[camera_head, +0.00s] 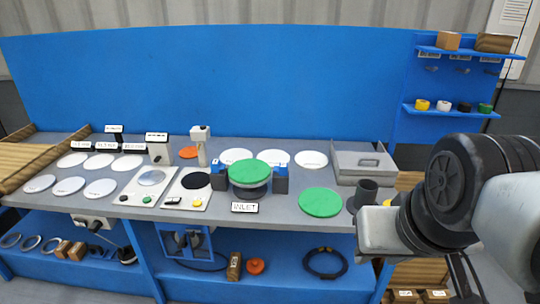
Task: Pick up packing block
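I cannot tell for certain which thing is the packing block. A small brown block with a pale label (234,266) stands upright on the lower blue shelf, left of an orange knob-like part. Two more brown blocks (63,249) lie at the far left of that shelf. Another brown block (448,40) sits on the upper right wall shelf. My arm comes in from the right, and its pale end (380,231) is in front of the bench's right front edge. My gripper's fingers cannot be made out, and no block is seen in them.
The grey bench (290,207) carries white discs, a green-topped flanged part (249,174) between blue supports, a green disc (320,202) and a grey tray (363,163). A dark cylinder (366,191) stands near my arm. A black cable ring (325,263) lies on the lower shelf.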

